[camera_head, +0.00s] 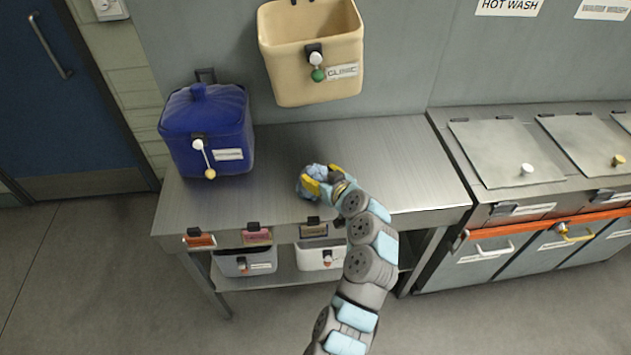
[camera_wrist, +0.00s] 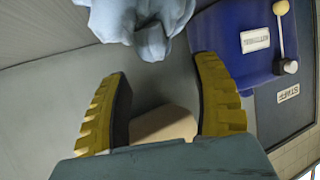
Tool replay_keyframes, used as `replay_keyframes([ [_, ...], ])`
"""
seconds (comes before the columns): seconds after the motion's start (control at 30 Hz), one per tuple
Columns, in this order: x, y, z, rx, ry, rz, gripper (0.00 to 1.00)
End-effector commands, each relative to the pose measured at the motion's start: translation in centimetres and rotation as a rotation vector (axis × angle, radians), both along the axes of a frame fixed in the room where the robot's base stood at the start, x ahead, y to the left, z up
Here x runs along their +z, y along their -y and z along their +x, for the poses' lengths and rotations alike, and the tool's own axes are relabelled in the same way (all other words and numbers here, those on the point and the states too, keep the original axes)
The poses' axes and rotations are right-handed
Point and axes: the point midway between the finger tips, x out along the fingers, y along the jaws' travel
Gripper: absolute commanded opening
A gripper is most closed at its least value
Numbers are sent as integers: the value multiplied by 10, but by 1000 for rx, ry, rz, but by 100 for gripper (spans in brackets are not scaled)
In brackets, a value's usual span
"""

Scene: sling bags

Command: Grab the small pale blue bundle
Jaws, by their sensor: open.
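The small pale blue bundle (camera_head: 316,172) lies on the steel table (camera_head: 265,155), near its middle. It is crumpled cloth, and in the wrist view it shows as a pale blue lump (camera_wrist: 140,20) at the top edge, partly cut off by the frame. My gripper (camera_head: 322,187) is open, with yellow ridged fingers, right beside the bundle in the head view. In the wrist view the space between the fingertips (camera_wrist: 162,75) holds no cloth, and the bundle sits just beyond the tips. I cannot tell whether a finger touches it.
A blue lidded bin (camera_head: 207,130) stands on the table's left end and also shows in the wrist view (camera_wrist: 235,40). A cream wall basin (camera_head: 312,60) hangs behind. Lidded steel units (camera_head: 505,150) stand at right. Table right of my gripper is clear.

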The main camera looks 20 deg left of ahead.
Motion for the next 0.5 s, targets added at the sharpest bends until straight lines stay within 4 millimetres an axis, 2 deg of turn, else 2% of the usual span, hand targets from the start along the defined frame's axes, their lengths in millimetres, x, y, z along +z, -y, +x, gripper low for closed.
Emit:
replay_keyframes([
  [0.5, -10, -14, 14, 0, -1, -1, 64],
])
